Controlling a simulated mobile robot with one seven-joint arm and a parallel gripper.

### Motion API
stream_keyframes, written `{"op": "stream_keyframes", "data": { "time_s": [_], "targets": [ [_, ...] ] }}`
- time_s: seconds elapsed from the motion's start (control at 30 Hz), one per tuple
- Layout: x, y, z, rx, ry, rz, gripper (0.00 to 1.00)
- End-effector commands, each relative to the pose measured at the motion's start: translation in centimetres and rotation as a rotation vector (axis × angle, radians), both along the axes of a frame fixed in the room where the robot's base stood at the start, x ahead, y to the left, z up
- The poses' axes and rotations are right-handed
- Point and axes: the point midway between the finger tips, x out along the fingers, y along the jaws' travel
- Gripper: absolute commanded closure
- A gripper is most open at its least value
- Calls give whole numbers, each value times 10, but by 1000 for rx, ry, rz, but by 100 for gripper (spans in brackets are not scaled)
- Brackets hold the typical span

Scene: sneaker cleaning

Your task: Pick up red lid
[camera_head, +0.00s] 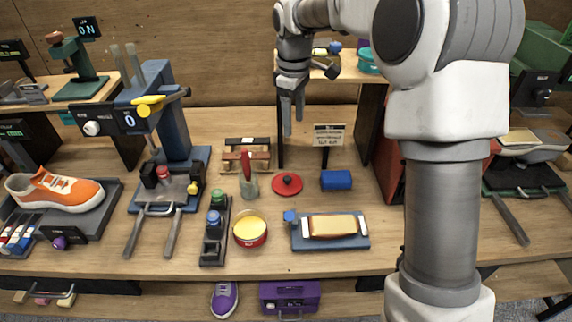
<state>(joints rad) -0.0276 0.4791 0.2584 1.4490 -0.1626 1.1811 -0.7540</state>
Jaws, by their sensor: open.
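The red lid (287,184) lies flat on the wooden table, round, with a small dark knob at its centre. An open round tin with a red side and yellow contents (250,229) stands in front of it to the left. My gripper (293,117) hangs pointing down above and behind the lid, apart from it. Its two fingers are spread with nothing between them.
A blue block (336,180) lies just right of the lid, and a red-handled brush (247,175) stands to its left. A blue tray with a tan block (333,227) is in front. A small sign (329,134) and a wooden rack (247,154) stand behind.

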Motion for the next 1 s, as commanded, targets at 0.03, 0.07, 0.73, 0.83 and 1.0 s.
{"op": "stream_keyframes", "data": {
  "time_s": [0.03,0.07,0.73,0.83,1.0],
  "targets": [
    [9,5,-15,4,18,29,35],
    [12,7,-20,6,25,44,35],
    [28,15,-124,15,62,117,35],
    [28,15,-143,14,61,118,35],
    [28,15,-164,15,60,117,35]
  ]
}}
